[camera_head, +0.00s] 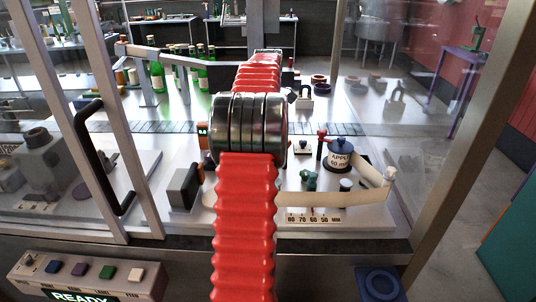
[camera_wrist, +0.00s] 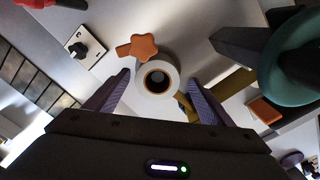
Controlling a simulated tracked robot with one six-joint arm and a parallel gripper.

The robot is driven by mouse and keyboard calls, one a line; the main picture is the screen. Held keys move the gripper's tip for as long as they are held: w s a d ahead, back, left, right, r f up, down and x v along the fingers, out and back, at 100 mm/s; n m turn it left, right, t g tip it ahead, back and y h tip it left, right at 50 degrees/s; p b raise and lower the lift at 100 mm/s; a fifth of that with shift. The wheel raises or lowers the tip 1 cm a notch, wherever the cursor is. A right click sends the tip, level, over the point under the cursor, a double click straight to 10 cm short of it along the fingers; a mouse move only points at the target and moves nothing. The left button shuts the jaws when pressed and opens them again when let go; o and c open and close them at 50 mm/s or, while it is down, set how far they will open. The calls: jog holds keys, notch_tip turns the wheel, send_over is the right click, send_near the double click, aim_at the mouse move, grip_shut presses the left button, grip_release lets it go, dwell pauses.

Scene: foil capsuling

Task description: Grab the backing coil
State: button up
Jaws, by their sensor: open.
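A white roll with a dark hole and a brown core ring, which looks like the backing coil (camera_wrist: 170,104), is in the middle of the wrist view, seen end-on. My gripper (camera_wrist: 157,78) is open, with one purple finger on each side of the roll. A gap shows between the roll and the left finger; on the right the gap is small, and I cannot tell whether they touch. An orange star-shaped knob (camera_wrist: 139,47) is at the roll's far edge. In the head view my arm hides the gripper, and I cannot make out the coil there.
In the wrist view a large teal and black round part (camera_wrist: 295,65) stands at the right.

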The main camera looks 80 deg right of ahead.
jog(key=shift+w+d+f, duration=0.1)
jog(key=shift+d+f, duration=0.05)
jog(key=shift+f, duration=1.15)
jog(key=shift+w+d+f, duration=0.1)
jog(key=shift+d+f, duration=0.05)
jog(key=shift+f, duration=1.15)
jog(key=shift+c, duration=0.3)
jog(key=c, duration=1.1)
jog(key=shift+r, duration=0.15)
notch_tip(320, 180, up, 18)
jog(key=shift+f, duration=0.1)
